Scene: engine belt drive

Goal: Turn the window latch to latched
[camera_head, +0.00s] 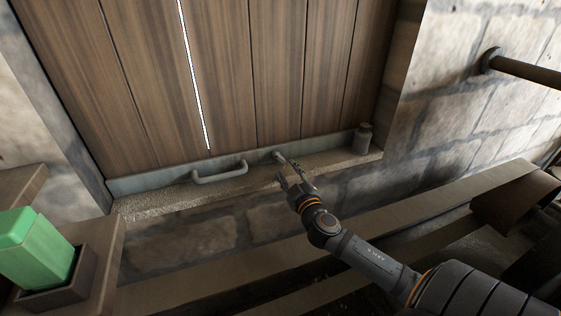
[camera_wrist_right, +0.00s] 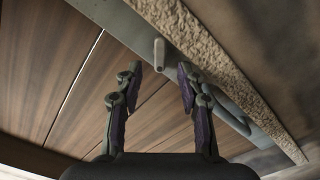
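The window latch (camera_head: 279,156) is a small grey lever on the metal rail along the bottom of the wooden window panel (camera_head: 220,80). In the right wrist view the latch (camera_wrist_right: 159,53) shows as a short pale bar sticking out from the rail, just past the gap between my fingertips. My right gripper (camera_head: 291,176) is close in front of the latch. In the right wrist view my right gripper (camera_wrist_right: 160,72) is open, with a finger on either side and nothing clearly held. Whether it touches the latch I cannot tell. My left gripper is not in view.
A grey bar handle (camera_head: 220,174) is left of the latch on the same rail. A small grey jar-like object (camera_head: 364,136) stands at the right end of the stone sill (camera_head: 160,205). A green block (camera_head: 35,245) sits in a dark holder at lower left. A pipe (camera_head: 525,70) juts from the right wall.

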